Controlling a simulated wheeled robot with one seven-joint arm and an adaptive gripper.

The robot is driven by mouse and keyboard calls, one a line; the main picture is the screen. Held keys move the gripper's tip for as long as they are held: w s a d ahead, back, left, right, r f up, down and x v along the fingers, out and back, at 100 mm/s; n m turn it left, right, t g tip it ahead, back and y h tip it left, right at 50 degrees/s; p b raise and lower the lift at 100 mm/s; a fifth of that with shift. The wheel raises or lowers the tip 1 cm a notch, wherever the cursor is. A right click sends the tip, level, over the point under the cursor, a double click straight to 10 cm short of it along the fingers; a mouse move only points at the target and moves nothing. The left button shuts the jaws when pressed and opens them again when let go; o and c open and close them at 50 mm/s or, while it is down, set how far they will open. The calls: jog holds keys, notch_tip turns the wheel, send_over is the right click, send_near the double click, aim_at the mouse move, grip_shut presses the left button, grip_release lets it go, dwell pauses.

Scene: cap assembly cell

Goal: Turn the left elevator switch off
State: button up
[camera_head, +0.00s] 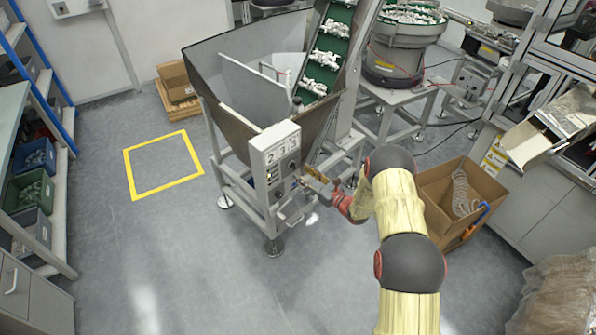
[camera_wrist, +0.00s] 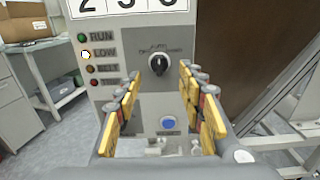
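The elevator's control box (camera_head: 275,155) is a light grey panel on the front of the hopper frame. In the wrist view its black rotary switch (camera_wrist: 158,64) sits under small lettering, with AUTO above it. The knob's mark looks roughly upright, but its exact setting is hard to read. A blue button (camera_wrist: 168,122) is below the switch. My gripper (camera_wrist: 161,84) is open and empty, its yellow-padded fingers on either side of the switch in the picture, apparently short of the panel. In the head view my gripper (camera_head: 317,184) is just right of the box, partly blurred in clutter.
Panel lamps (camera_wrist: 84,55) marked RUN, LOW and BELT line the panel's left; LOW is lit. The hopper (camera_head: 235,85) and green inclined conveyor (camera_head: 330,50) rise behind the box. A cardboard box (camera_head: 435,190) stands right of my arm. Floor inside the yellow square (camera_head: 162,165) is clear.

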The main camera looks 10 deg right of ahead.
aim_at(295, 168)
jog(key=shift+x, duration=1.85)
jog(key=shift+c, duration=0.4)
grip_shut()
